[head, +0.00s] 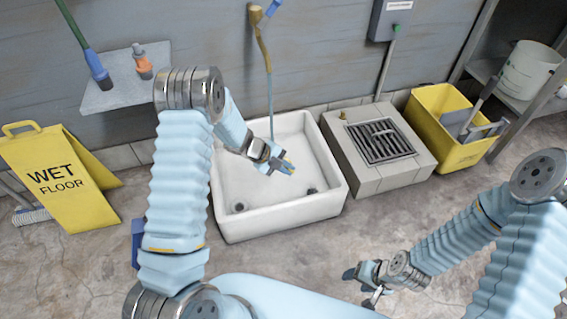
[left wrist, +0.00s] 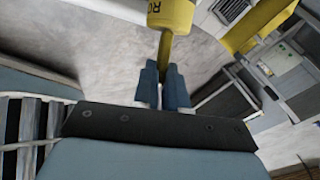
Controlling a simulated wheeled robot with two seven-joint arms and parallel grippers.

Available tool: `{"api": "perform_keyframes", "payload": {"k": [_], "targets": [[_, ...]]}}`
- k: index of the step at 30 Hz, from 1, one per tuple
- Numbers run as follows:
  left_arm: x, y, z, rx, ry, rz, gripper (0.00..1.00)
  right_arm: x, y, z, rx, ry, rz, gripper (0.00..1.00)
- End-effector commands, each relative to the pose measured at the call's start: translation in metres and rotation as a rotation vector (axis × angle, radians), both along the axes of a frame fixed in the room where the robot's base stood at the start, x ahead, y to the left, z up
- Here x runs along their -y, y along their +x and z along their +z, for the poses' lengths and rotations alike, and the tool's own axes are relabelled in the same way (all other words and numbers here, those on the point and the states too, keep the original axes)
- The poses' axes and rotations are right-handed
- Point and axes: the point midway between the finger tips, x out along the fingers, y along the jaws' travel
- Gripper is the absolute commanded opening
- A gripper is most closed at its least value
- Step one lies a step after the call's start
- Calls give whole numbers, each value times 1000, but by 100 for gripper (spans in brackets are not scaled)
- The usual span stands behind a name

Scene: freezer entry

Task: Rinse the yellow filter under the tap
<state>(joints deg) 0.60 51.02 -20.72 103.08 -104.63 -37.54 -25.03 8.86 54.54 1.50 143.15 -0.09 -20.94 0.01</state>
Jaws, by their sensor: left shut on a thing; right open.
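The yellow filter (left wrist: 171,14) shows at the top of the left wrist view, with dark lettering and a narrow yellow stem. My left gripper (left wrist: 162,82) is shut on that stem. In the head view the left gripper (head: 282,166) is over the white sink (head: 328,206), and only a little yellow of the filter shows at its fingers. The brass tap (head: 262,48) hangs on the wall, with a thin light-blue stream below it that ends behind the gripper. I cannot tell whether it touches the filter. My right gripper (head: 364,284) is open and empty over the floor.
A tiled block with a drain grate (head: 379,141) and a yellow mop bucket (head: 447,125) stand right of the sink. A yellow wet-floor sign (head: 62,180) stands left. A wall shelf (head: 125,88) holds sprayer parts. The floor in front of the sink is clear.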

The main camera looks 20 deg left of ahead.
Motion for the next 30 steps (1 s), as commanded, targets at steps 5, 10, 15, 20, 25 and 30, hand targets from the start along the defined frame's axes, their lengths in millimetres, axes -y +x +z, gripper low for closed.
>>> {"api": "perform_keyframes", "payload": {"k": [5, 10, 15, 20, 25, 30], "targets": [[13, -18, 10, 2, -1, -2, 0, 2, 1, -8, 1, -3, -4, 57], [24, -35, 20, 1, -1, -1, 0, 4, 1, -13, 3, -5, -7, 57], [32, -46, 27, 1, 1, -2, 0, 6, 2, -17, 4, -9, -9, 57], [35, -51, 30, 1, 0, -1, 0, 6, 2, -18, 4, -9, -11, 57], [35, -52, 31, 0, 0, 0, 0, 6, 3, -18, 4, -10, -11, 57], [35, -52, 31, 1, 0, -1, 0, 6, 3, -18, 4, -9, -11, 57]]}}
